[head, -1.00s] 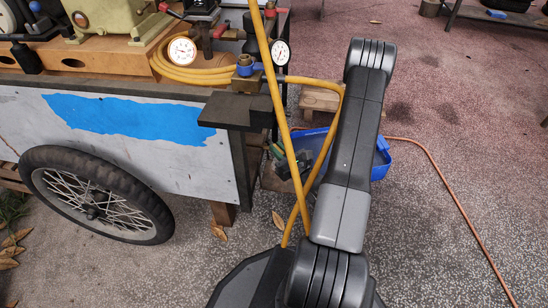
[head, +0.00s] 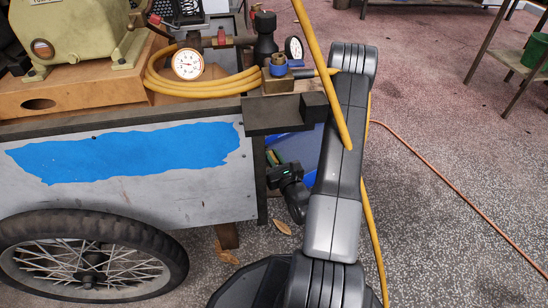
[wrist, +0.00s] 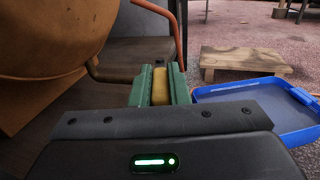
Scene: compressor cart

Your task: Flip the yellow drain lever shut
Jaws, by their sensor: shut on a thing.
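In the wrist view, the yellow drain lever (wrist: 160,87) shows as a short yellow piece between the two green fingers of my gripper (wrist: 160,80). The fingers are shut on it. A thin brass-coloured pipe (wrist: 108,75) runs from under the rounded tan tank (wrist: 50,35) towards the fingers. The lever's pivot and valve body are hidden behind the fingers, so its exact angle is hard to tell. In the head view, my gripper (head: 272,158) is low beside the cart's right end; the lever is not visible there.
The cart (head: 215,180) with its spoked wheel (head: 90,260) stands at left. A yellow hose (head: 325,75) crosses my arm. A blue tub (wrist: 245,105) lies close at right of the fingers, a wooden stool (wrist: 240,60) behind it. An orange cable (head: 450,180) crosses the floor.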

